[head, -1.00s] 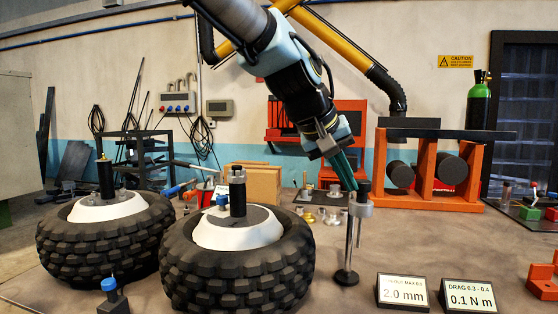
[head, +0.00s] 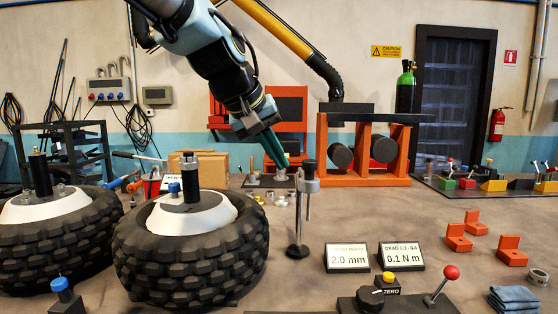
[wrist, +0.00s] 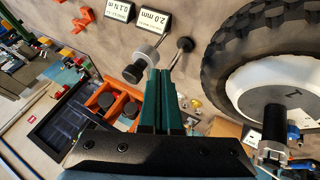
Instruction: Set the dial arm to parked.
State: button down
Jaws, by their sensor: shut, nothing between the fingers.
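A thin metal stand (head: 298,210) on a round dark base stands upright right of the nearer tyre, with a grey clamp and black top piece (head: 309,176). It may be the dial arm; no label confirms this. In the wrist view its grey clamp (wrist: 143,57) shows just beyond my fingertips. My gripper (head: 279,160) has green fingers, shut and empty, pointing down beside the stand's top. Contact cannot be told.
Two tyres with white hubs (head: 190,245) fill the left. Signs reading 2.0 mm (head: 347,257) and 0.1 N m (head: 402,256) stand right of the stand. Orange blocks (head: 458,238) and a folded cloth (head: 514,298) lie at right. An orange rack (head: 320,150) stands behind.

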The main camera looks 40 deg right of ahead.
jog(key=s+v, duration=0.1)
jog(key=v, duration=0.7)
jog(key=shift+s+d+r+b, duration=0.15)
jog(key=shift+s+r+b, duration=0.15)
jog(key=shift+s+b, duration=0.15)
jog(key=shift+w, duration=0.1)
jog(key=w+a+f+n+y, duration=0.1)
jog(key=w+a+f, duration=0.3)
jog(key=w+a, duration=0.1)
jog(key=w+a+f+n+t+y+p, duration=0.1)
jog(key=w+a+f, duration=0.4)
jog(key=a, duration=0.1)
jog(key=w+a+f+n+t+y+p, duration=0.1)
jog(key=w+a+f, duration=0.3)
jog(key=w+a, duration=0.1)
jog(key=shift+w+a+f+n+y, duration=0.3)
jog(key=shift+w+a+f, duration=0.05)
jog(key=shift+a+f, duration=0.05)
jog(key=s+a+f+n+y, duration=0.1)
jog(key=a+f, duration=0.3)
jog(key=a, duration=0.4)
jog(key=a+f+n+y+p, duration=0.1)
jog(key=a+f, duration=0.3)
jog(key=a, duration=0.4)
jog(key=s+a+f+n+g+y+p, duration=0.1)
jog(key=a+f, duration=0.4)
jog(key=a, duration=0.3)
jog(key=shift+s+y, duration=0.3)
